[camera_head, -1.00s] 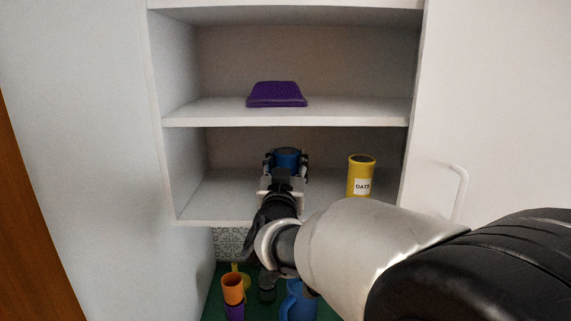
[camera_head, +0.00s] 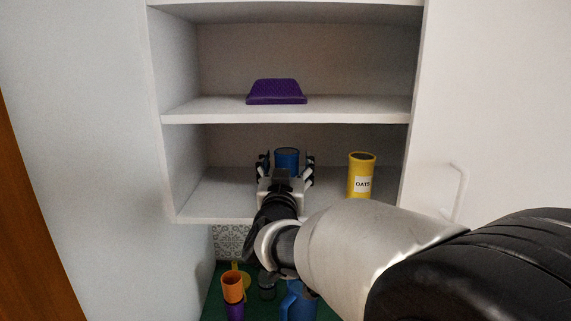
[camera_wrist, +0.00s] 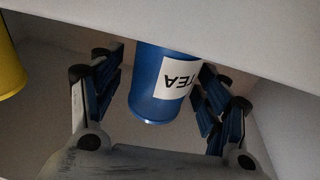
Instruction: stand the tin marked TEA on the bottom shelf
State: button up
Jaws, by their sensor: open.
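The blue tin marked TEA (camera_head: 287,158) is on the bottom shelf (camera_head: 222,205) of the cupboard. Its white label reads TEA, upside down in the wrist view (camera_wrist: 158,90). My gripper (camera_head: 287,166) is open, with one finger on each side of the tin. In the wrist view, my gripper (camera_wrist: 160,98) shows a gap between each finger and the tin. The tin's lower part is hidden behind my gripper in the head view. It looks upright.
A yellow OATS tin (camera_head: 361,175) stands to the right on the bottom shelf. A purple item (camera_head: 276,92) lies on the shelf above. Below the cupboard are an orange cup (camera_head: 232,287), a blue jug (camera_head: 298,302) and a dark jar (camera_head: 267,285). An open door (camera_head: 490,110) is at right.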

jog(key=s+a+f, duration=0.1)
jog(key=s, duration=1)
jog(key=shift+s+f, duration=0.25)
jog(key=shift+s, duration=0.15)
jog(key=s+d+f+g, duration=0.4)
jog(key=s+f+g, duration=0.1)
jog(key=s, duration=0.4)
jog(key=s+d+f+g+y, duration=0.1)
jog(key=s+d+f+g, duration=0.4)
jog(key=s, duration=0.5)
jog(key=s+d+f+n+g+y, duration=0.1)
jog(key=s+d+f+g, duration=0.3)
jog(key=s+f, duration=0.4)
jog(key=shift+s+d+g, duration=0.4)
jog(key=shift+s+d, duration=0.2)
jog(key=shift+s, duration=0.25)
